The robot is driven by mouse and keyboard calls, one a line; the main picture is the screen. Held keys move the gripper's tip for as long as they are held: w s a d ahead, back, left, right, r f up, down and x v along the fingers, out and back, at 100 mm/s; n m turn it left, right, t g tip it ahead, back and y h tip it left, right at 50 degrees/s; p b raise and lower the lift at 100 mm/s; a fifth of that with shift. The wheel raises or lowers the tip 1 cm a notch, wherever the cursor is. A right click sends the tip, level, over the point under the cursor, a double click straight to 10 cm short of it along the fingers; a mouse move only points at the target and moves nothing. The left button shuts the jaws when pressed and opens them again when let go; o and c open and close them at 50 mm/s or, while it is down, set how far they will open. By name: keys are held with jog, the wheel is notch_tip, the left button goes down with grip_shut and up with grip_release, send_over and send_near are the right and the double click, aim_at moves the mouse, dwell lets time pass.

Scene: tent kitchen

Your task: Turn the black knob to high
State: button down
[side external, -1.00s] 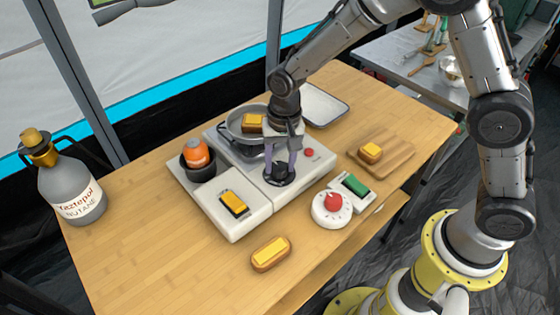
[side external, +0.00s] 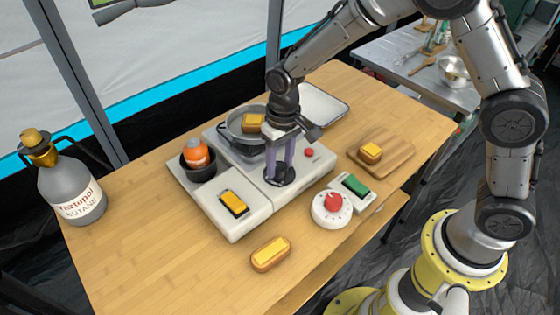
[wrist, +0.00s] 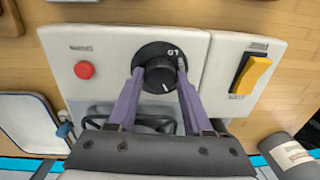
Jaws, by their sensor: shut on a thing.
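The black knob (wrist: 159,74) sits on the white front panel of the stove (wrist: 118,50). Its white pointer line points toward the lower right in the wrist view, and part of a white label shows at the knob's upper right. In the side external view the knob (side external: 279,177) is at the front of the stove, below my gripper. My gripper (wrist: 157,72) points down with its two purple fingers on either side of the knob, shut on it. The fingers hide part of the knob's rim and its markings.
A red button (wrist: 85,70) and a yellow switch (wrist: 251,73) flank the knob. A pan (side external: 243,135) with food sits behind it. A white timer with a red dial (side external: 332,206) and a green switch (side external: 355,185) stand at right. The table's left front is mostly clear.

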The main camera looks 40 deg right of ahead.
aim_at(280, 163)
jog(key=n, duration=0.3)
jog(key=shift+w+n, duration=0.1)
jog(key=shift+n, duration=0.3)
jog(key=shift+r+n, duration=0.1)
jog(key=shift+n, duration=1.7)
jog(key=shift+c, duration=1.6)
grip_release()
notch_tip(280, 163, up, 14)
jog(key=shift+w+d, duration=0.2)
jog(key=shift+d, duration=0.1)
